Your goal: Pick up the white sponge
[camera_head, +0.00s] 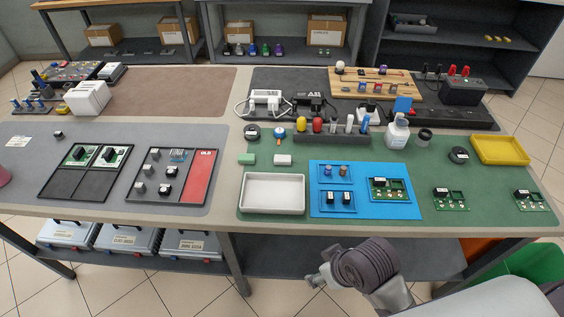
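The white sponge (283,160) looks like a small white block. It lies on the green mat, just above the white tray and right of a small green block (246,159). My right arm comes in from the lower right. Its end with the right gripper (319,280) is in front of the table's front edge, well below and apart from the sponge. The fingers are small and partly hidden by the arm's dark joint, so I cannot tell whether they are open. My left gripper is not in view.
A white tray (273,209) and a blue mat (403,205) with electronic parts lie in front of the sponge. Behind it are a small round dark item (252,132), a blue-and-orange item (280,136) and a dark rack (345,139) of bottles. A yellow tray (500,163) is at right.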

